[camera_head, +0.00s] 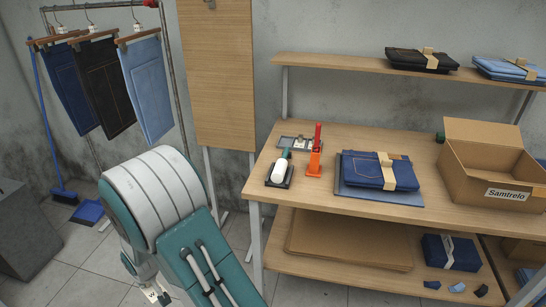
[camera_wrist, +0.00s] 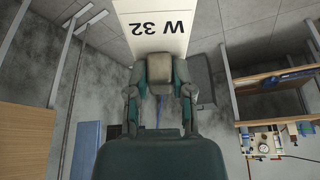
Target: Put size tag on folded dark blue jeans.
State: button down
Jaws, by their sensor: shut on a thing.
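The folded dark blue jeans (camera_head: 358,168) lie on a blue-grey mat (camera_head: 352,192) on the wooden table, with a tan paper band around them. My gripper (camera_wrist: 160,70) is shut on the white size tag (camera_wrist: 150,15), which reads "W 32" upside down in the wrist view. The tag's far end runs out of that frame.
Left of the jeans stand an orange-red tool (camera_head: 315,160), a white-topped device (camera_head: 279,172) and a small tray (camera_head: 298,141). An open carton (camera_head: 490,185) marked "Samtrelo" is at right. Folded jeans lie on the upper shelf (camera_head: 350,66); another dark blue bundle (camera_head: 451,252) is below.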

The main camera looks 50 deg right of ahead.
aim_at(405, 174)
jog(key=k+z, duration=0.1)
jog(key=z, duration=0.8)
jog(key=k+l+z, duration=0.1)
jog(key=z, duration=0.3)
